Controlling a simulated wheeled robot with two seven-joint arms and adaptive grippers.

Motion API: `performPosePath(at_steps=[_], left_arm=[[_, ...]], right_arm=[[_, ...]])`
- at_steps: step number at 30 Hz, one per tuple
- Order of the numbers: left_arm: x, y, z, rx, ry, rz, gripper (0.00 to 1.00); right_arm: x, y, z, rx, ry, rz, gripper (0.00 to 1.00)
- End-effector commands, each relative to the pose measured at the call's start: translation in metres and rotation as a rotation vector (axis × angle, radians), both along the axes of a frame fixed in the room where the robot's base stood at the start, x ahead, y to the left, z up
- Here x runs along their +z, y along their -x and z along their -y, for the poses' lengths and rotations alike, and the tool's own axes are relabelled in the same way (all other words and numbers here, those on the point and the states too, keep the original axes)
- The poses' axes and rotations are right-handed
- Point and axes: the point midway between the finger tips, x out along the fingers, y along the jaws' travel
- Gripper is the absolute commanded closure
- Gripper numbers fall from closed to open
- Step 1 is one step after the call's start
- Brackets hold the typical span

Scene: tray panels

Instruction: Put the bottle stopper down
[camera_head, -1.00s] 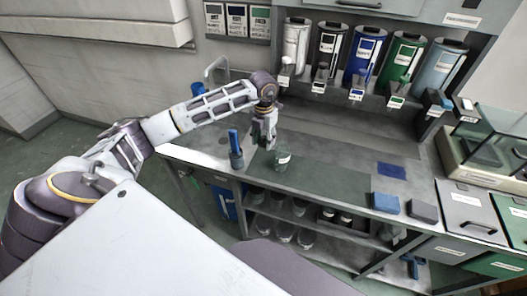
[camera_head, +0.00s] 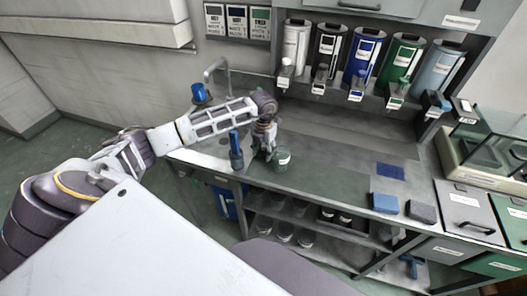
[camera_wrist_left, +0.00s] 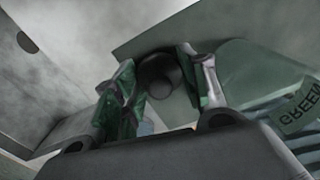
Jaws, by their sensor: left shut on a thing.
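My left gripper (camera_head: 263,155) is low over the left part of the bench, just left of a clear labelled jar (camera_head: 282,158). In the left wrist view its fingers (camera_wrist_left: 163,95) are shut on a dark, round thing, which I take to be the bottle stopper (camera_wrist_left: 160,75). The stopper is too small and hidden to make out in the head view. I cannot tell whether it touches the surface below. The jar with a green-waste style label (camera_wrist_left: 285,100) fills the right of the wrist view, close beside the fingers. My right gripper is not in view.
A blue-topped upright holder (camera_head: 236,150) stands just left of the gripper. Several coloured dispensers (camera_head: 362,56) line the back. The middle of the bench is clear.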

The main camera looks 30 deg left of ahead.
Motion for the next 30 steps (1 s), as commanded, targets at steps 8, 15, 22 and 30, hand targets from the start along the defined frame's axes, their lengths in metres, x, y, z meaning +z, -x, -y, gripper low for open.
performPosePath(at_steps=[8, 15, 22, 30], left_arm=[[-0.0050, -0.0003, 0.0001, 0.000, 0.001, 0.002, 0.70], [-0.0079, -0.0002, -0.0001, 0.000, 0.000, 0.001, 0.70], [-0.0077, -0.0002, -0.0001, 0.000, 0.000, 0.001, 0.49], [-0.0069, -0.0002, -0.0001, 0.000, 0.000, 0.001, 0.49]], right_arm=[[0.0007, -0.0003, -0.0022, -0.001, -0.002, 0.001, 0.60], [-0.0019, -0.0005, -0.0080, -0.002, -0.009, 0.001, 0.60], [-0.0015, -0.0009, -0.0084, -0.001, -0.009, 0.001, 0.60], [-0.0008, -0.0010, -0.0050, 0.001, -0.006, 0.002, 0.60]])
